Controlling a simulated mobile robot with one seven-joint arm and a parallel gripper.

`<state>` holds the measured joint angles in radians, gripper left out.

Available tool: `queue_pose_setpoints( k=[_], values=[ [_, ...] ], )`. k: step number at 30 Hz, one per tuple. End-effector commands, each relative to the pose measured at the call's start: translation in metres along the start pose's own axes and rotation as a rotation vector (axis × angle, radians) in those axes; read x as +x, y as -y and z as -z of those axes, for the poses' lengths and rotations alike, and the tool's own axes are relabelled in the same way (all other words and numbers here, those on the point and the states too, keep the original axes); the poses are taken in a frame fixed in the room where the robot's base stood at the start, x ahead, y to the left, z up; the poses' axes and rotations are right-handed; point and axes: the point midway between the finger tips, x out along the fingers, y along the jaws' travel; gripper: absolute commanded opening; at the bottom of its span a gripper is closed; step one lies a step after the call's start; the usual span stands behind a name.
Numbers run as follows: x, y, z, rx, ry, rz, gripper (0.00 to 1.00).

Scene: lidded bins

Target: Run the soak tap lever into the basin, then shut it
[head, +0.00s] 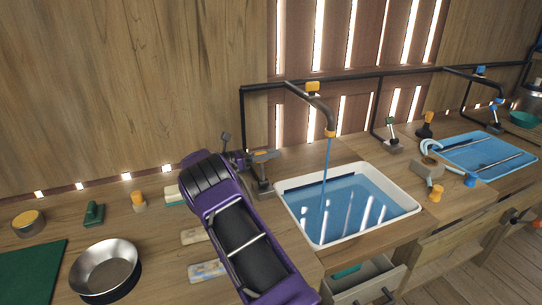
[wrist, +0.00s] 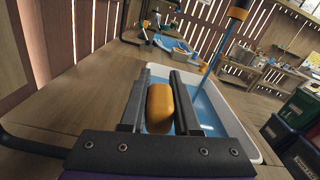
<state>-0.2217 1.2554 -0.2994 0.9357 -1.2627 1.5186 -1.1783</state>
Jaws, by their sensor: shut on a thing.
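The white-rimmed basin (head: 411,208) is set into the wooden counter and holds blue water. A stream (head: 326,165) falls into it from the dark spout (head: 325,112) with orange marks. The tap lever (head: 263,188) stands at the basin's left edge, largely hidden by my arm. My gripper (head: 252,157) is at its top. In the wrist view my gripper (wrist: 159,105) is shut on the lever's orange handle (wrist: 160,107), a finger on each side. The stream also shows in the wrist view (wrist: 208,72), beyond the fingers.
A steel bowl (head: 106,268), a green mat (head: 30,270) and small blocks lie on the counter at left. Green-topped (head: 391,133) and blue-topped (head: 496,113) levers, a blue tray (head: 485,152) and several small items are at right. A drawer (head: 367,283) stands open below the basin.

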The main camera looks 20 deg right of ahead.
Motion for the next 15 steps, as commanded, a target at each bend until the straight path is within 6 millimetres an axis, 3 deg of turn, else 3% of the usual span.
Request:
queue_pose_setpoints(
  k=[15],
  values=[
    [0.000,-0.028,0.009,-0.327,0.002,-0.002,0.00]
  ],
)
